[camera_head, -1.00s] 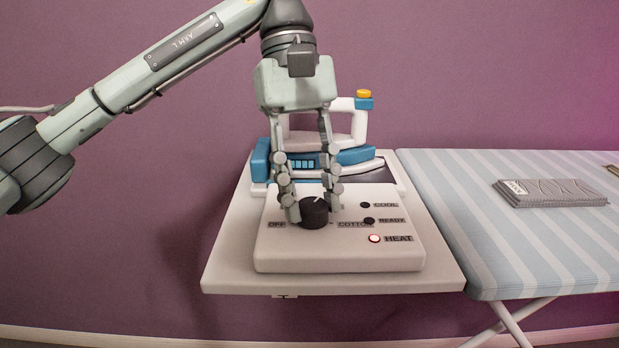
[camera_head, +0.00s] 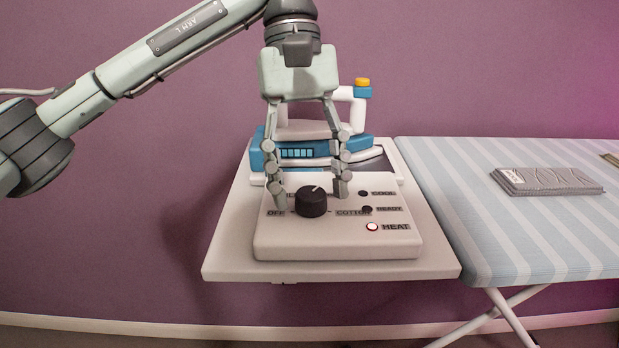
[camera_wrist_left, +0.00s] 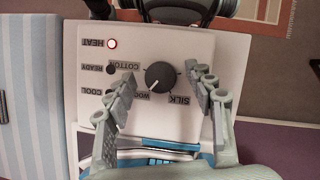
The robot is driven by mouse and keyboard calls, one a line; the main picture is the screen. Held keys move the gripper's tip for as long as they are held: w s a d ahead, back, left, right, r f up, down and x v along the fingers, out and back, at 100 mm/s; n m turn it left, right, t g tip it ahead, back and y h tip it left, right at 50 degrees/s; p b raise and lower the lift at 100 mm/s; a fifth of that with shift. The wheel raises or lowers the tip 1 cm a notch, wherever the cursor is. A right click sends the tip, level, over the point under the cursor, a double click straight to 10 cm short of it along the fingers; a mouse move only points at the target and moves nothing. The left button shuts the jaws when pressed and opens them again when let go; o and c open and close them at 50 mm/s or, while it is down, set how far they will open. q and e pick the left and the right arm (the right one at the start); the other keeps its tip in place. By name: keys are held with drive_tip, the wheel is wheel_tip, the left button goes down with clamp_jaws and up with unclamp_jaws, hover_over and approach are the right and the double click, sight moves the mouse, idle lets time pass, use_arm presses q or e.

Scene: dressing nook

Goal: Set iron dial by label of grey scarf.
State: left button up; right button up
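The iron dial (camera_head: 311,203) is a black round knob on a white control box (camera_head: 335,245). Its white pointer line aims up and right in the head view; in the left wrist view the dial (camera_wrist_left: 159,76) points towards WOOL. My left gripper (camera_head: 311,197) is open, its fingers apart on both sides of the dial with visible gaps. The OFF and COTTON labels show; SILK is readable in the wrist view. The folded grey scarf (camera_head: 560,182) lies on the ironing board, its white label (camera_head: 511,180) too small to read surely. My right gripper is out of view.
A blue and white iron (camera_head: 362,110) stands behind the control box, partly behind my gripper. The HEAT lamp (camera_head: 372,227) is lit; READY and COOL look dark. The striped ironing board (camera_head: 470,220) adjoins on the right, mostly clear. A brownish item shows at its far right edge.

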use_arm(q)
drive_tip(key=v, duration=1.2)
drive_tip(key=shift+s, duration=0.1)
